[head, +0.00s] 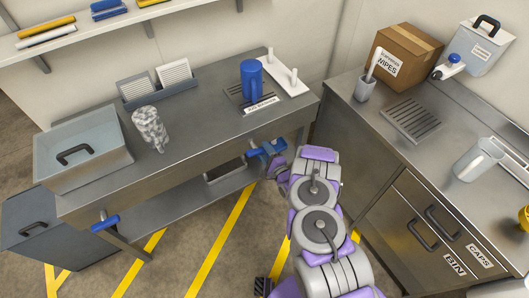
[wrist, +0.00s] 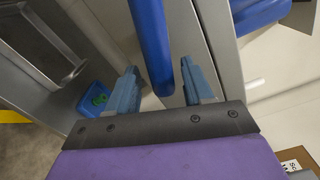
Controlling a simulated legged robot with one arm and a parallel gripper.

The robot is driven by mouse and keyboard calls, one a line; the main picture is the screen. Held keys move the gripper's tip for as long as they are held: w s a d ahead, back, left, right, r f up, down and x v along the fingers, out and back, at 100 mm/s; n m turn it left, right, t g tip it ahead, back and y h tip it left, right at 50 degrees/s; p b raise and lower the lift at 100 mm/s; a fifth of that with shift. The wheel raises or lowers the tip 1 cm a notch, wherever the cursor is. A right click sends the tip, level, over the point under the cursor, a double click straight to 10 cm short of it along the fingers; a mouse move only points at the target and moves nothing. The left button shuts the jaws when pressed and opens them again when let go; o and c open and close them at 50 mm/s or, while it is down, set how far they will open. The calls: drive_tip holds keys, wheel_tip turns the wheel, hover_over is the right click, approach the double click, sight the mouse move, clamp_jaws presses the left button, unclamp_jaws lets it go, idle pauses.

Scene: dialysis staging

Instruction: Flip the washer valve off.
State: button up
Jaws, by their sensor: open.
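A blue valve handle (head: 266,151) is on the front of the left steel bench, near its right end. In the wrist view the long blue handle (wrist: 152,45) reaches down between my two fingers. My gripper (head: 272,158) is at this handle, with its fingers (wrist: 162,88) open on either side. A clear gap shows on the right of the handle; whether the left finger touches it I cannot tell. A second blue valve handle (head: 105,222) is on the bench front at the far left. No label shows which one is the washer valve.
On the left bench (head: 200,122) stand a blue container (head: 251,78), a clear wrapped item (head: 150,128) and a grey bin (head: 82,150). A lower shelf (head: 190,205) runs beneath. The right counter's drawers (head: 432,228) stand close to my arm. Yellow-striped floor is open in front.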

drive_tip(key=shift+w+a, duration=0.25)
drive_tip(key=shift+w, duration=0.1)
drive_tip(key=shift+c, duration=0.2)
